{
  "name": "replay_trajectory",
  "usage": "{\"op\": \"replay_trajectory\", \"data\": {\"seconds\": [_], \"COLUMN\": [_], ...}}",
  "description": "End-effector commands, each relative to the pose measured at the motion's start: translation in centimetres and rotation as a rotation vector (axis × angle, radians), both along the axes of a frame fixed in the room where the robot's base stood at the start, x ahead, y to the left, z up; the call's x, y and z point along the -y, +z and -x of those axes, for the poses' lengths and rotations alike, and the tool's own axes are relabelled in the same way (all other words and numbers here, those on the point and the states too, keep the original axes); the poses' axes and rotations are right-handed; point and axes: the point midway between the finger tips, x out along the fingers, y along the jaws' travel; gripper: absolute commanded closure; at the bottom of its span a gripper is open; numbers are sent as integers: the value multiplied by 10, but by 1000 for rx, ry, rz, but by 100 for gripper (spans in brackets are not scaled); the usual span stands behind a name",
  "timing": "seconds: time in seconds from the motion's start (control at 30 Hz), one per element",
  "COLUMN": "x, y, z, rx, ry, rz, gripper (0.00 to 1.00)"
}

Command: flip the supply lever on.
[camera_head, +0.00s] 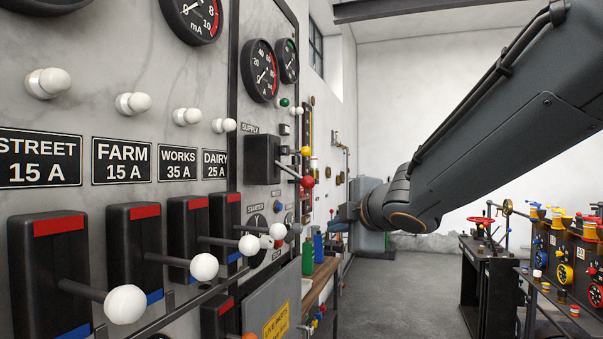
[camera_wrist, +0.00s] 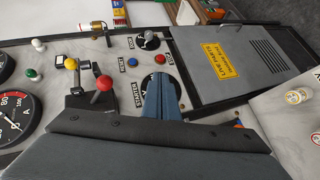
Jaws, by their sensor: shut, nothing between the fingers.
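The supply lever's black box (camera_head: 263,160) is on the grey panel under the SUPPLY plate (camera_head: 250,128). A rod with a red ball knob (camera_head: 308,182) sticks out from it, tilted downward in the head view. A yellow ball (camera_head: 305,151) shows just above; I cannot tell what it is mounted on. The wrist view shows the red knob (camera_wrist: 104,84) and yellow ball (camera_wrist: 70,63) to the left of my gripper (camera_wrist: 158,82). My gripper is shut and empty, apart from the red knob, over the STARTER dial. In the head view my gripper (camera_head: 342,213) is beyond the lever.
White-knobbed breaker levers (camera_head: 204,267) stick out on the near left. A starter dial (camera_wrist: 147,90), red and blue buttons, and a panel door with a yellow plate (camera_wrist: 224,63) are near my gripper. A bench with colored valves (camera_head: 566,255) stands right. The floor between is clear.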

Motion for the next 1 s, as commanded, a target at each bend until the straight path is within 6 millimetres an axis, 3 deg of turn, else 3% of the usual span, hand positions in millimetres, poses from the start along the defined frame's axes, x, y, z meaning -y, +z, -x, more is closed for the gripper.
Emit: {"op": "replay_trajectory", "data": {"seconds": [0.03, 0.1, 0.23, 0.67, 0.87, 1.0], "x": [-18, -38, -58, -63, -74, -87], "y": [35, 65, 92, 96, 91, 86], "z": [6, 14, 25, 26, 10, -12], "rx": [81, 165, 252, 270, 267, 266], "ry": [87, 186, 287, 311, 312, 312], "rz": [60, 132, 212, 231, 229, 229], "gripper": [100, 100, 100, 100, 100, 100]}}
